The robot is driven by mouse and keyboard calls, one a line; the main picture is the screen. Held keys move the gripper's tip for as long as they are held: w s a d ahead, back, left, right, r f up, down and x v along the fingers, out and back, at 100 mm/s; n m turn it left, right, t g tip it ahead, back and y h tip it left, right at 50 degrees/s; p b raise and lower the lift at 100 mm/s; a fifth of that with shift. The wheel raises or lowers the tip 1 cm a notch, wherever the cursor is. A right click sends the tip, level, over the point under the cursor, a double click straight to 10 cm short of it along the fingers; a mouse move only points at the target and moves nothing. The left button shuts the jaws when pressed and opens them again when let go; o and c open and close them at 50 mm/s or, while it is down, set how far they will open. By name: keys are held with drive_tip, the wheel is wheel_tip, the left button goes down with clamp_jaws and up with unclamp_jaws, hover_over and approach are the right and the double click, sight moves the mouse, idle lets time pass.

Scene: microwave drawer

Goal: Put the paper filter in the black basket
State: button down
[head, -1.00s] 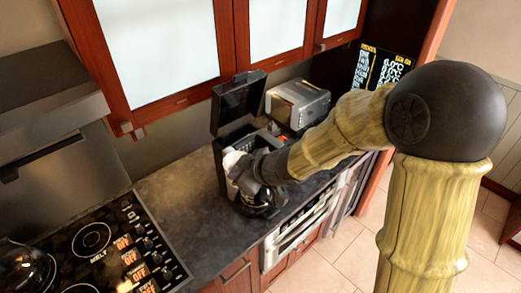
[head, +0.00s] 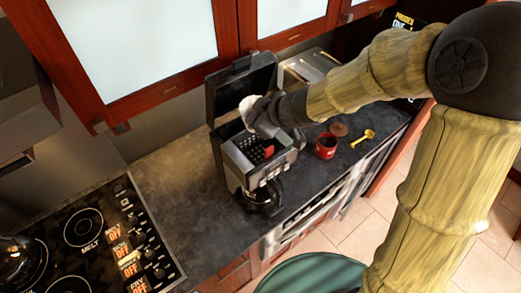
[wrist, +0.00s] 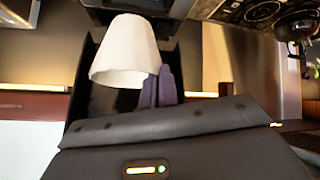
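The white paper filter (head: 251,108) is at the end of my gripper (head: 262,120), raised over the open coffee maker (head: 236,160). In the wrist view the filter (wrist: 125,52) is a white cone against the dark fingers (wrist: 160,88), which appear shut on its rim. The black basket (head: 248,150) seems to be the dark, gridded part in the top of the coffee maker, below the gripper. A red part shows beside it. The filter looks above the basket and apart from it. The basket's inside is partly hidden by my gripper.
The coffee maker's black lid (head: 240,85) stands open behind the filter. A glass carafe (head: 262,198) sits below. A red mug (head: 325,147), a brown round item (head: 338,129) and a yellow scoop (head: 363,137) are on the right. Upper cabinets (head: 140,50) hang above; a stove (head: 85,235) is left.

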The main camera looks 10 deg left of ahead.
drive_tip(key=shift+s, duration=0.15)
drive_tip(key=shift+s+d+r+n+g+b, duration=0.2)
drive_tip(key=shift+d+n+g+b, duration=0.25)
drive_tip(key=shift+n+g, duration=0.15)
drive_tip(key=shift+s+d+r+n+g+b, duration=0.1)
drive_tip(key=shift+d+r+n+g+b, duration=0.1)
drive_tip(key=shift+d+n+g+b, duration=0.3)
drive_tip(key=shift+a, duration=0.1)
wheel_tip(320, 180, down, 6)
drive_tip(key=b, duration=0.1)
drive_tip(key=shift+f, duration=0.15)
drive_tip(key=shift+f, duration=0.1)
drive_tip(key=shift+f+b, duration=0.5)
drive_tip(key=shift+f, duration=1.25)
drive_tip(key=shift+f, duration=0.15)
